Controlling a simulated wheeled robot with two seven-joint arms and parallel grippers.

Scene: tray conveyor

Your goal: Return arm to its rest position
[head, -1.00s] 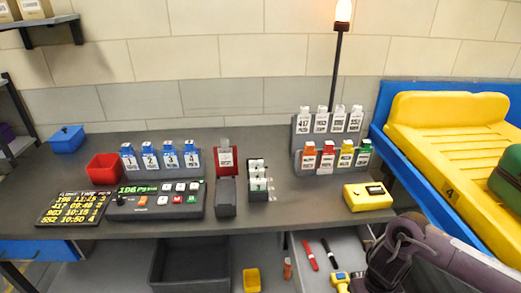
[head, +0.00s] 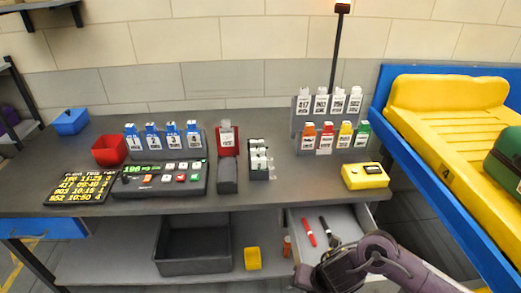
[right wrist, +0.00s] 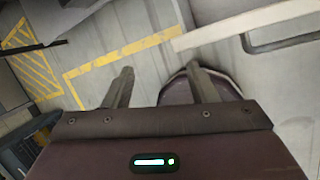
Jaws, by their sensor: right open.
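My right arm (head: 375,252) reaches in from the lower right of the head view. Its forearm and wrist lie in front of the open drawer (head: 368,222) under the counter. In the right wrist view my right gripper (right wrist: 162,78) has its two fingers wide apart with nothing held between them. Below the fingers are grey floor (right wrist: 145,45) with yellow lines and a dark rounded part. My left gripper is not in view.
The drawer holds a red marker (head: 309,232) and a black marker (head: 327,231), partly behind my arm. A yellow device (head: 365,176) sits on the counter (head: 285,195) above. A blue-framed conveyor (head: 408,160) with a yellow tray (head: 440,120) stands right.

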